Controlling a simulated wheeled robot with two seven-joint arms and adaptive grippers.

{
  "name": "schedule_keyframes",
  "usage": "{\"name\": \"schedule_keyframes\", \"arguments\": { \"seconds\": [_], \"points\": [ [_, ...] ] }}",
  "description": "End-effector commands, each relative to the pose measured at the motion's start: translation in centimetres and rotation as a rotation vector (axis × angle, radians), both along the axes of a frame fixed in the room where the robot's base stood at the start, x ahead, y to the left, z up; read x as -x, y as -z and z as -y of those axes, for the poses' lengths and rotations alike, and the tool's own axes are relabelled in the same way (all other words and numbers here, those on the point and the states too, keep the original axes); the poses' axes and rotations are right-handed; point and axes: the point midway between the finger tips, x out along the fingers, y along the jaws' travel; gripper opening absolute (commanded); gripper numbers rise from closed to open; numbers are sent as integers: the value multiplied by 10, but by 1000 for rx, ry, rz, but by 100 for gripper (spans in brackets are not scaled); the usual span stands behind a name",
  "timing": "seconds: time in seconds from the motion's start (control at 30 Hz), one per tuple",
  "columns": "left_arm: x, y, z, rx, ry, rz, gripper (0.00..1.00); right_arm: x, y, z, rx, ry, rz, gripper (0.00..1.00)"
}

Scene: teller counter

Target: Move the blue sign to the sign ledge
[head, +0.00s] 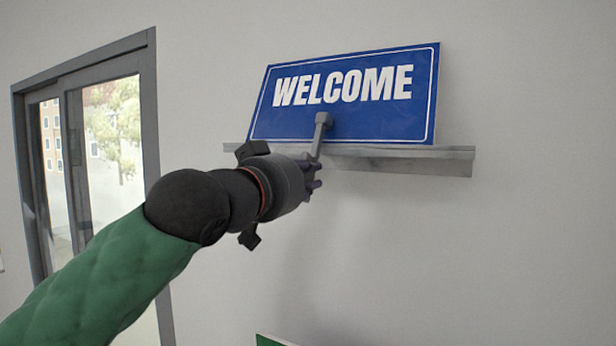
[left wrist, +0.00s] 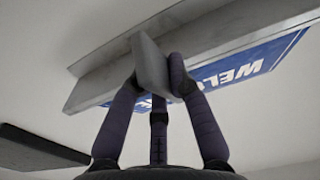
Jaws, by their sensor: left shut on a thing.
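The blue sign (head: 345,97) with white WELCOME lettering leans back slightly against the wall, its lower edge at the sign ledge. The sign ledge (head: 455,162) is a grey shelf on the wall; it also shows from below in the left wrist view (left wrist: 92,92). My left gripper (head: 314,172) is shut on the sign's grey handle (head: 321,130), in front of the sign's lower middle. In the left wrist view its purple fingers (left wrist: 157,82) close around the grey handle (left wrist: 150,62). The contact of sign and ledge is partly hidden. My right gripper is not in view.
A grey-framed glass door or window (head: 110,130) is at the left. A green-edged thing (head: 272,341) pokes in at the bottom. A dark flat thing (left wrist: 42,146) shows at the left of the left wrist view. The wall below the ledge is bare.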

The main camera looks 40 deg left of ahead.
Motion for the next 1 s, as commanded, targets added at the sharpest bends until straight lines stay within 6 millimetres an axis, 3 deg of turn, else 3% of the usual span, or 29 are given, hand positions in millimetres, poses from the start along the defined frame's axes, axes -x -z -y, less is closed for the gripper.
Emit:
{"name": "schedule_keyframes", "arguments": {
  "seconds": [1.0],
  "points": [
    [0, -21, 0, 0, 1, 1, 0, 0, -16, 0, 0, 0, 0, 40]
  ]
}}
